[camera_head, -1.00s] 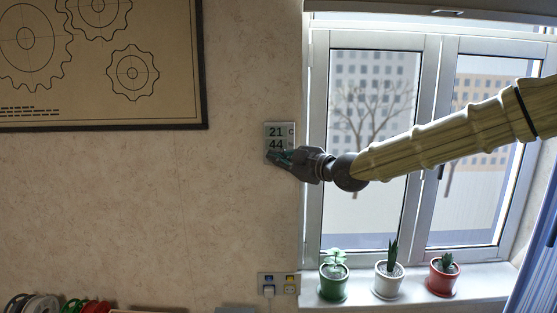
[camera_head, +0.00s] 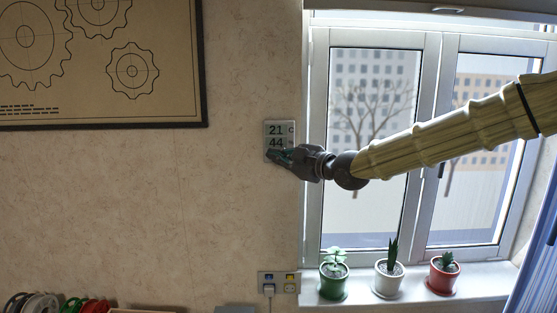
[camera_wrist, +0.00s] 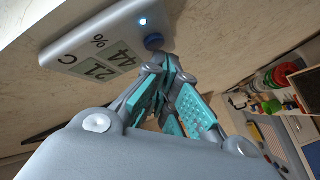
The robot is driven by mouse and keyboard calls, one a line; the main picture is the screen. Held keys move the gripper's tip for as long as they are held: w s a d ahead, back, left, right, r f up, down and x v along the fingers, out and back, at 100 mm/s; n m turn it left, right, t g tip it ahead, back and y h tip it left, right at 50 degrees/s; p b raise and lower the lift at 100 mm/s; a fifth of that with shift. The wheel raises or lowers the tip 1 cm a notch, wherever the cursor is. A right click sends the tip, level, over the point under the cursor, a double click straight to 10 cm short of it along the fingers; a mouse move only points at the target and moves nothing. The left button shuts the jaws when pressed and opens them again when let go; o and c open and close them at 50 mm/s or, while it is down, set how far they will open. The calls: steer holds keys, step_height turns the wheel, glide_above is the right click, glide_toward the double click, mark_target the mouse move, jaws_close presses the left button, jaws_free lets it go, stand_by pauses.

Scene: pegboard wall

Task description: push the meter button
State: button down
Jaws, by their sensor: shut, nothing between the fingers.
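The meter (camera_head: 279,130) is a small grey panel on the wall, left of the window, with the digits 21 and 44. My gripper (camera_head: 275,154) is shut and empty at the meter's lower part and covers the button in the head view. In the wrist view the fingertips of my gripper (camera_wrist: 167,62) are right by the button; I cannot tell whether they touch it.
A wall socket plate (camera_head: 279,283) with a plug is below the meter. Potted plants stand on the windowsill (camera_head: 414,292) to the right. A framed gear poster (camera_head: 70,90) hangs at the left. The wall around the meter is otherwise bare.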

steer(key=shift+s, duration=0.2)
steer(key=shift+s+b, duration=1.85)
steer(key=shift+s, duration=1.15)
